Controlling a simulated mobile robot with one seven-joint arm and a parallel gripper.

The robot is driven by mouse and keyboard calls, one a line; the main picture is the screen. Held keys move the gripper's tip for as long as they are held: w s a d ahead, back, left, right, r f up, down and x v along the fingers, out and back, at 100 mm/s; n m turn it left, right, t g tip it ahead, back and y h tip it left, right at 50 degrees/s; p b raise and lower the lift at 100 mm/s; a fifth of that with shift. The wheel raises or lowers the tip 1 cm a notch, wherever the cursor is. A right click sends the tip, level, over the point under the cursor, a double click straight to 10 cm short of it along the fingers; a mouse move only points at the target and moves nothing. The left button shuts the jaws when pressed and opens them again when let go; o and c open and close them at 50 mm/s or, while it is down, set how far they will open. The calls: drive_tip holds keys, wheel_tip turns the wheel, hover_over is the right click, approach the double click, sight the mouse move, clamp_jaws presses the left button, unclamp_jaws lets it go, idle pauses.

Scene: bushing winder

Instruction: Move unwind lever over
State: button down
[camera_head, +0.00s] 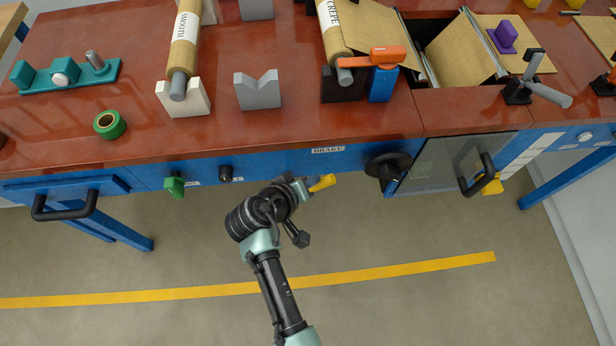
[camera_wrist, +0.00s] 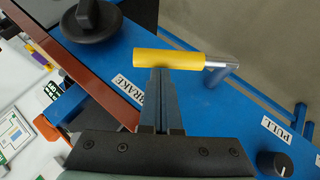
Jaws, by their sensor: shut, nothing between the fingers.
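A lever with a yellow grip (camera_head: 322,183) juts from the blue front panel of the bench, by the BRAKE label (camera_head: 328,150). In the wrist view its yellow grip (camera_wrist: 168,62) lies across the picture, with a bent silver rod on the right. No label reading "unwind" is legible. My gripper (camera_head: 306,188) is shut and empty. In the wrist view its fingertips (camera_wrist: 160,72) are right at the grip's lower edge; whether they touch it I cannot tell. The fingers hide part of the panel behind.
A black handwheel (camera_head: 388,168) is to the right of the lever, by a clear door with a black handle (camera_head: 477,174). A green knob (camera_head: 174,184) and a black knob (camera_head: 226,172) are to the left. The floor in front is clear. An orange-handled clamp (camera_head: 374,57) stands on the bench top.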

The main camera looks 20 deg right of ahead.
sight(326, 185)
drive_tip(key=shift+s+d, duration=0.1)
drive_tip(key=shift+d, duration=0.1)
drive_tip(key=shift+s+d+f+m+y+p, duration=0.25)
drive_tip(key=shift+d+f+m+y+p, duration=0.25)
drive_tip(key=shift+d+y+p, duration=0.3)
drive_tip(key=shift+s+d+f+b, duration=0.1)
drive_tip(key=shift+d+f+b, duration=0.1)
drive_tip(key=shift+d+f, duration=0.3)
drive_tip(key=shift+s+d+f+b, duration=0.15)
drive_tip(key=shift+d+f, duration=0.1)
drive_tip(key=shift+f, duration=0.45)
drive_tip(key=shift+r, duration=0.1)
drive_tip(key=shift+w+r+p, duration=0.15)
drive_tip(key=shift+r+p, duration=0.2)
drive_tip(key=shift+p, duration=0.1)
drive_tip(key=r+p, duration=0.1)
drive_tip(key=r, duration=0.1)
drive_tip(key=w+r+p, duration=0.1)
drive_tip(key=r+p, duration=0.1)
drive_tip(key=shift+a+r, duration=0.1)
drive_tip(key=shift+a, duration=0.1)
drive_tip(key=s+d+v, duration=0.1)
drive_tip(key=v, duration=0.8)
drive_tip(key=shift+s+d, duration=0.2)
drive_tip(key=shift+d, duration=0.05)
drive_tip(key=shift+r, duration=0.15)
